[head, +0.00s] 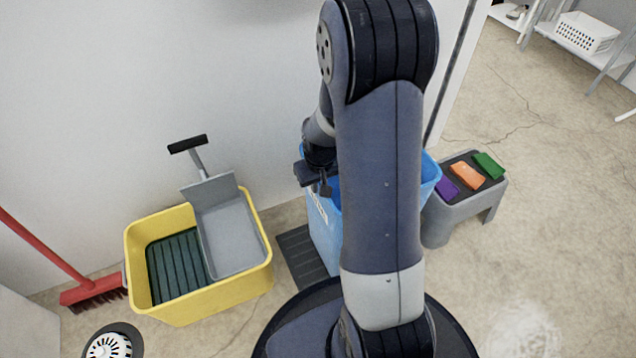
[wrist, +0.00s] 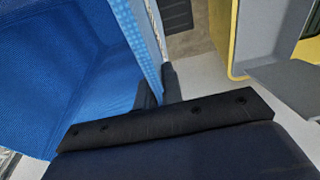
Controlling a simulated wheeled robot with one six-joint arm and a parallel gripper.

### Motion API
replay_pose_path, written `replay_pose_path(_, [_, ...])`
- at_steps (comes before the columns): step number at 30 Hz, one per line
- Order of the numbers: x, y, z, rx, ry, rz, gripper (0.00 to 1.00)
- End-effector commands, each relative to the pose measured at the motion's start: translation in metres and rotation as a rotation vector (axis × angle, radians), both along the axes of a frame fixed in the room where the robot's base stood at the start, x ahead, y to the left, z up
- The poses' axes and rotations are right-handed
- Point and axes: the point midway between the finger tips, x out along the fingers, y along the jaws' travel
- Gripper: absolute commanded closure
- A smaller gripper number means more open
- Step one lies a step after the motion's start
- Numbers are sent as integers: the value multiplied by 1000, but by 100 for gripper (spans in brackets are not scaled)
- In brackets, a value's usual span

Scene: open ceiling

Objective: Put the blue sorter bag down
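The blue sorter bag (head: 322,228) stands upright and open-topped behind my arm in the head view. My arm hides much of it, and its bottom is hidden, so I cannot tell whether it touches the floor. My gripper (head: 322,188) is at its left rim. In the wrist view the bag's blue inside (wrist: 60,70) fills the left, and my gripper (wrist: 159,88) has one dark finger on each side of the bag's thin wall, shut on it.
A yellow bucket (head: 190,308) with a grey dustpan (head: 232,230) stands left of the bag. A dark slatted mat (head: 300,252) lies between them. A grey stool (head: 460,215) with coloured blocks stands right. A red broom (head: 92,290) leans at far left. The right floor is open.

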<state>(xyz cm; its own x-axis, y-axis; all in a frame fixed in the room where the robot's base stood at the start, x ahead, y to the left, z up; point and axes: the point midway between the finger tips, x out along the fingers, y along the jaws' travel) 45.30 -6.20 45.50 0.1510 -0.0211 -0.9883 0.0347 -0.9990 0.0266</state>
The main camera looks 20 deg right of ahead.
Motion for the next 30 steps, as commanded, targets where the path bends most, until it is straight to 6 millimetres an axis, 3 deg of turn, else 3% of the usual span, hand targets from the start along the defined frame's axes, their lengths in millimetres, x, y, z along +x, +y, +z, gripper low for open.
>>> replay_pose_path(6, [0, 0, 0, 0, 0, 0, 74])
replay_pose_path(17, [0, 0, 9, 0, -1, 0, 74])
replay_pose_path(30, [-13, 2, 98, -1, -4, 0, 74])
